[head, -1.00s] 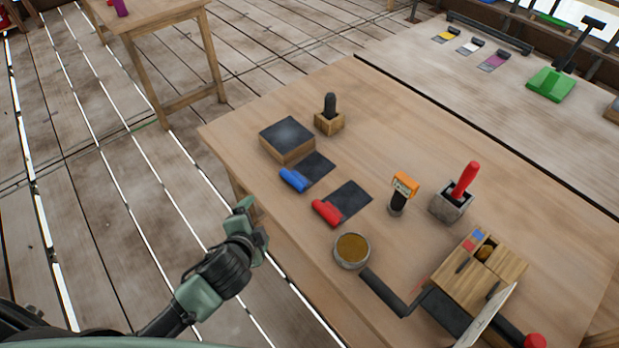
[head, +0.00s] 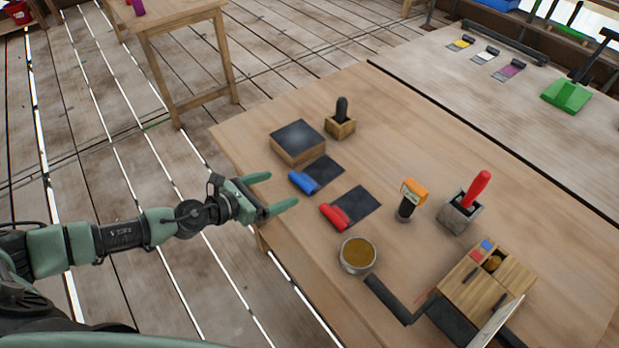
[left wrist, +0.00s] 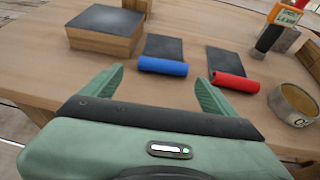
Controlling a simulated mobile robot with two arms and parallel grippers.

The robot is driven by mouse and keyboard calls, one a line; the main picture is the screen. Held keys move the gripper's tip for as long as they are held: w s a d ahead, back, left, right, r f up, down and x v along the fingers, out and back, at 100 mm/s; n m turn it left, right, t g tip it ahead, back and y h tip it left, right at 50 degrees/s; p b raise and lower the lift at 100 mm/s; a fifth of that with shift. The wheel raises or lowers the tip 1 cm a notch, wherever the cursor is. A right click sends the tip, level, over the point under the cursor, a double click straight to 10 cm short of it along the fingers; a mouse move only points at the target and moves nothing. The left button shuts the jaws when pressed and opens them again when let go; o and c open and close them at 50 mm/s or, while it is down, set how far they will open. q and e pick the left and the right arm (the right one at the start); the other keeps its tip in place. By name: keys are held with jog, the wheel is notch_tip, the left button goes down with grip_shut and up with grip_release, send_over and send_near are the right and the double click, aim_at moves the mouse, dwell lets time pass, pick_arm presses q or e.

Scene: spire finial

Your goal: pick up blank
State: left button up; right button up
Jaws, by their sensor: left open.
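I cannot tell for sure which object is the blank. A square wooden block with a dark top (head: 298,142) stands at the table's left corner. A blue cylinder (head: 303,182) and a red cylinder (head: 334,216) lie at the near edges of two flat dark pads. My left gripper (head: 282,190) is open and empty at the table's left edge, its fingers pointing at the blue cylinder. In the left wrist view, the blue cylinder (left wrist: 162,66) lies ahead between the fingertips, apart from them. The block (left wrist: 104,30) is ahead left and the red cylinder (left wrist: 235,82) ahead right.
A round tin (head: 357,256) stands near the front edge. A black-handled tool in a wooden holder (head: 341,127), an orange-topped item (head: 412,193), a red-handled holder (head: 462,212) and a wooden box (head: 487,285) stand farther in. The table's far middle is clear.

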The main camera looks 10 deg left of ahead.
aim_at(300, 181)
pick_arm(q)
jog(key=x, duration=0.5)
jog(key=p+x, duration=0.1)
jog(key=x, duration=0.1)
jog(key=shift+w+d+r, duration=0.1)
jog(key=shift+d+r, duration=0.1)
jog(key=shift+d, duration=0.25)
jog(key=shift+r, duration=0.1)
jog(key=c, duration=1.5)
